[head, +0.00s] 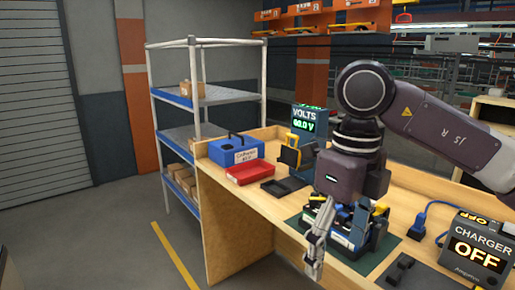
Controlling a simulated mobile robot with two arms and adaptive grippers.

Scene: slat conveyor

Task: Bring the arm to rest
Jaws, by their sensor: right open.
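My right arm comes in from the right, and its gripper (345,246) points down over the front part of the wooden workbench (272,212). Its fingers are spread apart. A blue and black device with yellow parts (322,212) sits on a dark green mat (397,247) behind and below the fingers. The gripper covers part of this device, and I cannot tell whether they touch. I see nothing held between the fingers. My left gripper is not in view.
A charger reading OFF (478,248) and a blue plug (418,220) are at the right. A blue case (235,150), red tray (250,172) and volts display (308,121) stand farther back. A shelf rack (212,94) is behind. Floor at left is clear.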

